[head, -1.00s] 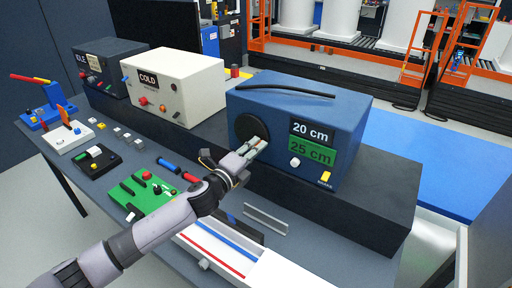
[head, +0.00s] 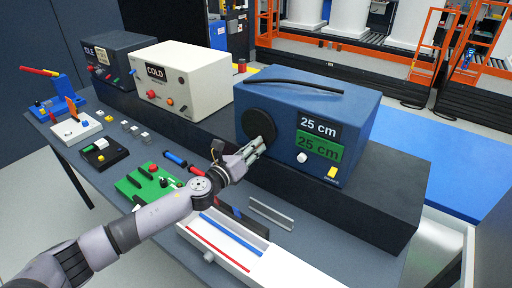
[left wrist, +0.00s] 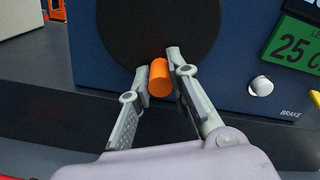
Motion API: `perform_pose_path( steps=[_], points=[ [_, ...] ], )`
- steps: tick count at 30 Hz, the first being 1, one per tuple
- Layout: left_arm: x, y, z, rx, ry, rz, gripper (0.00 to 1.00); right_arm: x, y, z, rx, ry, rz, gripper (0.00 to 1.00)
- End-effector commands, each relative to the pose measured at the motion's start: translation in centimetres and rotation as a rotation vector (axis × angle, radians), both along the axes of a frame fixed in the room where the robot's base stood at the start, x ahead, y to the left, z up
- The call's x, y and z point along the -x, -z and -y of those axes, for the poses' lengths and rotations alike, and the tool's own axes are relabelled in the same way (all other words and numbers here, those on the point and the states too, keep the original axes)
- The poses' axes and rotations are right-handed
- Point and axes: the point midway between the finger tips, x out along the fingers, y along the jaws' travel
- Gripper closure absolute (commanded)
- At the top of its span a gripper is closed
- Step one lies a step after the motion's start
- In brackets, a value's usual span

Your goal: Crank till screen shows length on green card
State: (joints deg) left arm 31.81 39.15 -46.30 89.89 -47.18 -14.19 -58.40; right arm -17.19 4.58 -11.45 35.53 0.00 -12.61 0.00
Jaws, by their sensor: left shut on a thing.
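The blue machine (head: 300,100) has a round black crank disc (head: 257,122) on its front. Its dark screen (head: 319,125) reads 25 cm. The green card (head: 319,147) just below it also reads 25 cm. My left gripper (head: 258,148) is at the lower edge of the disc. In the left wrist view, its two fingers (left wrist: 157,80) are shut on the orange crank handle (left wrist: 161,82), one on each side. The disc (left wrist: 155,35) fills the area behind it. My right gripper is in neither view.
A white knob (head: 301,158) and a yellow brake switch (head: 332,173) sit on the machine's front. A white tray (head: 215,250) with red and blue bars lies below my arm. A cream COLD box (head: 190,75) stands to the left.

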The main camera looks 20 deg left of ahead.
Motion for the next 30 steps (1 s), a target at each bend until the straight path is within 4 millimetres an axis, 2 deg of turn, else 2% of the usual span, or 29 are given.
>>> perform_pose_path(
  steps=[12,30],
  points=[
    [-0.24,0.4,-0.8,-0.202,0.004,0.068,1.0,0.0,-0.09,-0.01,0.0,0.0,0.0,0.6],
    [-0.24,0.52,-0.91,-0.237,0.006,0.08,1.0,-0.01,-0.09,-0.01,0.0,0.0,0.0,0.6]
  ],
)
